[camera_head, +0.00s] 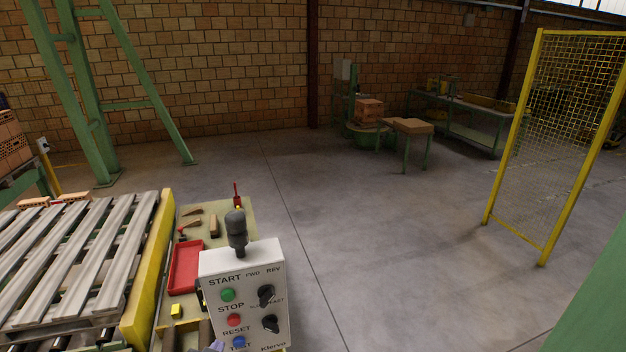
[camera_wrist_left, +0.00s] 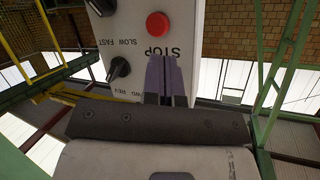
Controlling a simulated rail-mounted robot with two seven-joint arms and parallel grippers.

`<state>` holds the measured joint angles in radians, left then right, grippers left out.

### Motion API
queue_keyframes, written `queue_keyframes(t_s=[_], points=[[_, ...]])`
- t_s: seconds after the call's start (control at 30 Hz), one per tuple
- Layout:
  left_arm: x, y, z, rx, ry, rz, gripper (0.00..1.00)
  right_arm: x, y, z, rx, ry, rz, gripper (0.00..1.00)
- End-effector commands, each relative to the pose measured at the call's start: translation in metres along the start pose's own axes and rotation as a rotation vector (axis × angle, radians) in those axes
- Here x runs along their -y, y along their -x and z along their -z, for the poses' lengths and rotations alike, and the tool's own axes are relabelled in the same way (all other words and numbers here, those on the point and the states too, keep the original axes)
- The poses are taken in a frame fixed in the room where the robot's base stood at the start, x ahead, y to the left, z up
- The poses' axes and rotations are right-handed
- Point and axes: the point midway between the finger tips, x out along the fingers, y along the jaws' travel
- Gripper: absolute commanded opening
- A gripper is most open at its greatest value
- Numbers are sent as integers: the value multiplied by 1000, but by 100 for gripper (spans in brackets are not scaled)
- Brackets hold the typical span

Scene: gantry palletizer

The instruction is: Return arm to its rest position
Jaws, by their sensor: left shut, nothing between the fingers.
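A white control box (camera_head: 243,295) stands at the bottom middle of the head view. It has a green START button (camera_head: 227,295), a red STOP button (camera_head: 233,320), a blue button (camera_head: 239,342) and two black knobs. My left gripper (camera_head: 214,347) barely shows at the bottom edge, by the box's lower left. In the left wrist view my left gripper (camera_wrist_left: 165,75) has its purple fingers together and empty, in front of the box face near the red STOP button (camera_wrist_left: 158,24). The START button is not visible there; whether the fingers touch the box I cannot tell. My right gripper is not in view.
Left of the box are a red tray (camera_head: 185,268), small tools and a yellow rail (camera_head: 148,275). A slatted pallet (camera_head: 75,260) lies beyond the rail. A yellow mesh fence (camera_head: 560,140) stands at right. The grey floor between is clear.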

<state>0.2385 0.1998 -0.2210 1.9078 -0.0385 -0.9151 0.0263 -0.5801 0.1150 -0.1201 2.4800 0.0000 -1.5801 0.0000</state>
Motion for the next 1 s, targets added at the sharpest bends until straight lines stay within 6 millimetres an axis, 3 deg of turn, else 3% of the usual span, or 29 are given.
queue_keyframes(t_s=[0.17,0.33,0.6,0.8,1.0], points=[[0,50,-11,206,16,-11,0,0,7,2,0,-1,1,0],[-10,122,-39,412,44,-50,0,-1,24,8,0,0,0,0],[-26,220,-76,554,101,-105,0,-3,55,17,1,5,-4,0],[-40,278,-120,721,128,-142,0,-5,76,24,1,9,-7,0],[-52,317,-151,841,136,-171,0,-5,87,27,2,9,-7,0]])
